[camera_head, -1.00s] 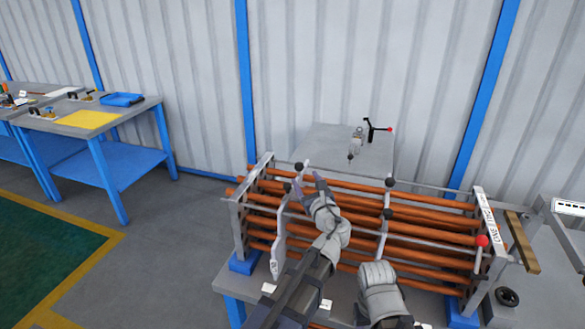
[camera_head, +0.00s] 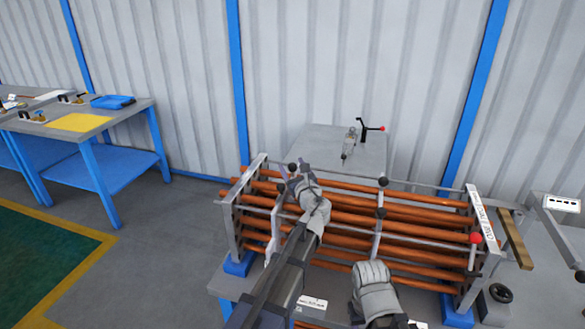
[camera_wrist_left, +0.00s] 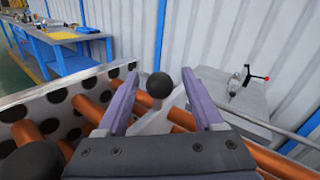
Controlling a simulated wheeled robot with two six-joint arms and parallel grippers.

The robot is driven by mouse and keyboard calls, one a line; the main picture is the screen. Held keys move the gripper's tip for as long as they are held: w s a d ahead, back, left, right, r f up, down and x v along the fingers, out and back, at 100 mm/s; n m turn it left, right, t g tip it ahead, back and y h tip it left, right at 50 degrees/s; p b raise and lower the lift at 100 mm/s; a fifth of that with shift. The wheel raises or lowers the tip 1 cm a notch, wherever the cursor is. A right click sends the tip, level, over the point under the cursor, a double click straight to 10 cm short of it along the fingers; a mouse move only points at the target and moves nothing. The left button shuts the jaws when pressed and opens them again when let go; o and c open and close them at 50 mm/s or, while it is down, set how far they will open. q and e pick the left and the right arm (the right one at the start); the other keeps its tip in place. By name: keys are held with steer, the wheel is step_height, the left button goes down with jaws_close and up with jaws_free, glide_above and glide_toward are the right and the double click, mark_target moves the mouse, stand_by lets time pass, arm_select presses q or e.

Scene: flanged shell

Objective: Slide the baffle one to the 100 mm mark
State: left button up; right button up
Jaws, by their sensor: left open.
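The left baffle (camera_head: 273,238) is a pale upright plate across the copper tubes near the rack's left end. In the left wrist view the perforated plate (camera_wrist_left: 58,108) shows round dark holes, with tubes through some. A black ball knob (camera_head: 292,167) stands at the baffle's top edge. My left gripper (camera_head: 291,180) is open at this knob. In the left wrist view the knob (camera_wrist_left: 160,86) appears between the two purple fingers (camera_wrist_left: 159,80); I cannot tell whether they touch it. A second baffle (camera_head: 377,238) with black knobs stands mid-rack. The 100 mm mark is not readable.
The rack's end frames (camera_head: 233,225) and long rails enclose the tubes. A red-knobbed lever (camera_head: 474,240) and a wooden bar (camera_head: 515,240) are at the right end. A grey stand (camera_head: 310,150) with a small tool (camera_head: 349,142) is behind. Open floor lies left.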

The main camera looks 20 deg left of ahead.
arm_select(q)
steer(key=shift+c, duration=0.3)
jaws_close()
stand_by(0.3)
stand_by(0.8)
